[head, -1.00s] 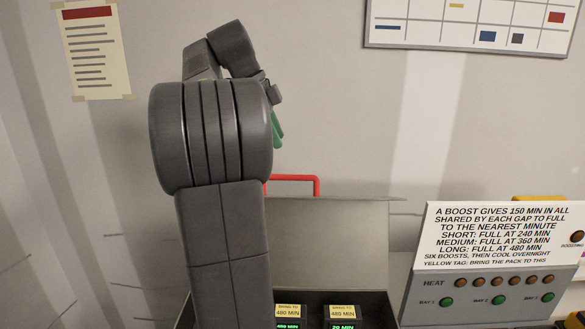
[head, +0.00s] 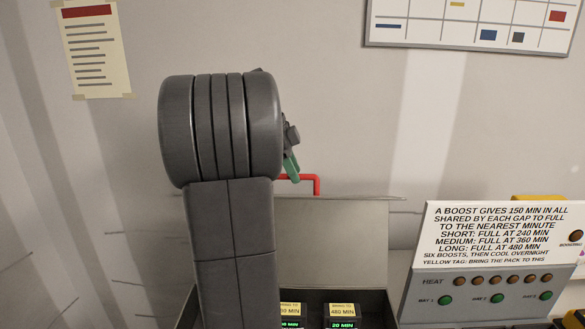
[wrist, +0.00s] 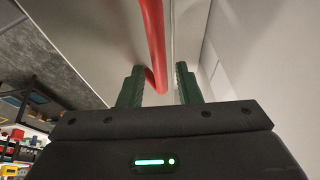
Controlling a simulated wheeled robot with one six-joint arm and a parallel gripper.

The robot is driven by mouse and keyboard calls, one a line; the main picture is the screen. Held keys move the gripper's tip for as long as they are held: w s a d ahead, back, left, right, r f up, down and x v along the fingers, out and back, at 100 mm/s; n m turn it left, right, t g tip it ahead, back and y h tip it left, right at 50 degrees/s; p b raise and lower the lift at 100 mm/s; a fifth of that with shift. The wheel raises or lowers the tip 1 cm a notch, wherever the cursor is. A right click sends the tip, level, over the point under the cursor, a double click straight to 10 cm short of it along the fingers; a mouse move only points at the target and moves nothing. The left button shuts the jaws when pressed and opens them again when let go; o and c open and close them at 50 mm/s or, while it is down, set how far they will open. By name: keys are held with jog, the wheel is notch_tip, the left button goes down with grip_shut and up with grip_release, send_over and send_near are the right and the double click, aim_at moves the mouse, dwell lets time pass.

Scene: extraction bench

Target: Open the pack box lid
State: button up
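The pack box (head: 374,308) is at the bottom middle of the head view. Its grey lid (head: 345,235) stands raised at the back of the box, which is open at the top. A red handle (head: 316,184) is at the lid's upper edge. My gripper (head: 291,168) is at the handle, with its green fingers partly hidden behind my arm. In the wrist view my gripper (wrist: 160,86) has its fingers apart, and the red handle (wrist: 152,45) runs between them, nearer the left finger. Part of the lid and box is hidden by my arm.
Packs with yellow tags (head: 342,312) sit inside the box. A grey heat panel with a white sign (head: 490,240) stands to the right of the box. A wall chart (head: 470,25) and a paper notice (head: 92,50) hang on the wall behind.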

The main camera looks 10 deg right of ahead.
grip_shut()
jog(key=shift+s, duration=0.1)
jog(key=shift+s+a+b, duration=0.1)
jog(key=shift+s+b, duration=0.15)
jog(key=shift+b, duration=0.45)
jog(key=s+b, duration=0.2)
jog(key=s+t+b, duration=0.1)
jog(key=s+b, duration=0.1)
jog(key=s+a+t+b, duration=0.1)
jog(key=b, duration=0.1)
jog(key=shift+s+r+h, duration=0.3)
jog(key=shift+s, duration=0.1)
jog(key=shift+s+a+r+m+t+b, duration=0.1)
jog(key=shift+s+r+m+t+b, duration=0.1)
jog(key=shift+s+b, duration=0.2)
jog(key=shift+s+a+r+m+t+b, duration=0.1)
jog(key=shift+s+t+b, duration=0.1)
jog(key=shift+s+b, duration=0.15)
